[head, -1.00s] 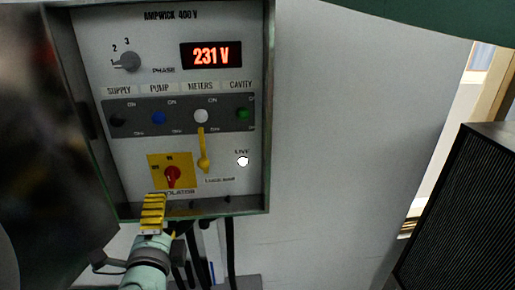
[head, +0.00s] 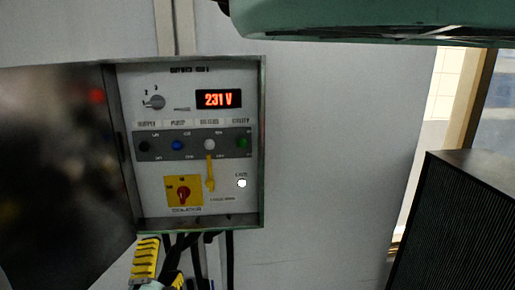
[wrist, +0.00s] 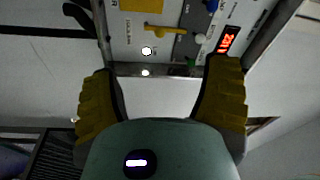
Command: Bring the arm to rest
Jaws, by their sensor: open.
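My gripper (head: 156,262) shows at the bottom of the head view, below the lower edge of the control cabinet (head: 258,150). Its yellow ribbed fingers stand wide apart in the wrist view (wrist: 161,95), with nothing between them. The cabinet panel has a lit red display (head: 218,99) reading 231 V, which also shows in the wrist view (wrist: 228,39). A red rotary isolator switch (head: 183,193) sits on a yellow plate. A yellow tag or lever (head: 210,173) hangs below the white meters knob (head: 209,145). The gripper appears apart from the panel.
The cabinet door (head: 65,170) stands open to the left. Dark cables (head: 229,255) hang below the cabinet. A black ribbed box (head: 460,220) stands at the right, and a green housing (head: 370,18) spans the top. The wall right of the cabinet is clear.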

